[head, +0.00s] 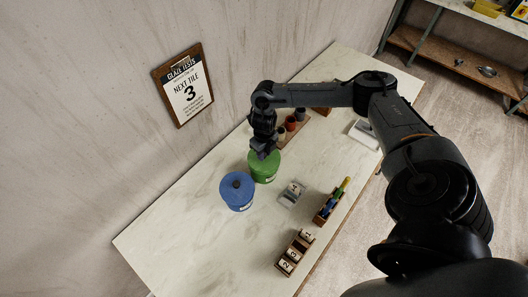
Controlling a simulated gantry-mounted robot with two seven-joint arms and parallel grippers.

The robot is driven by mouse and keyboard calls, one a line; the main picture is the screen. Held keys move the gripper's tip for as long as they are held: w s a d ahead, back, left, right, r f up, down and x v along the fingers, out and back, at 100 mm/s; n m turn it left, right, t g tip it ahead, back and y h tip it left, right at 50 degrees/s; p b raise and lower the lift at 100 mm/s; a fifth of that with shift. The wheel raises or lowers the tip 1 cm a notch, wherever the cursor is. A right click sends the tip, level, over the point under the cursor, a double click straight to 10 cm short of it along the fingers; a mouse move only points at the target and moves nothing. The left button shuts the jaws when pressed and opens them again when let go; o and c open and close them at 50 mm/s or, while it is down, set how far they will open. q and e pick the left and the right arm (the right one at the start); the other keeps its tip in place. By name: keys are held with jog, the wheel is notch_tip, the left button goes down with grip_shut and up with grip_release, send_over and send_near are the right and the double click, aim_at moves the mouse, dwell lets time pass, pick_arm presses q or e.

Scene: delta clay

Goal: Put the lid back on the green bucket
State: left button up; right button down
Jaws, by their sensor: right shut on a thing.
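The green bucket (264,179) stands on the marble-patterned table beside the blue bucket. A green lid (268,161) is at its top, under my right gripper. I cannot tell from this view whether the lid rests fully on the rim or sits slightly above it. My right gripper (263,153) points down over the lid and is shut on it; its fingers hide the lid's knob. My left gripper is not in view.
A blue bucket (237,191) with a dark-knobbed lid stands close at left. A grey-and-white block (292,194), a wooden holder with pens (330,204) and a numbered tile rack (294,253) lie to the right. Small pots (291,123) stand behind. The table's left end is clear.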

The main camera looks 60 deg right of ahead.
jog(key=shift+c, duration=1.7)
grip_release()
jog(key=shift+r, duration=0.1)
jog(key=shift+r+p, duration=0.6)
jog(key=shift+p, duration=0.05)
jog(key=shift+r+p, duration=2.3)
jog(key=shift+r, duration=0.5)
jog(key=shift+c, duration=0.4)
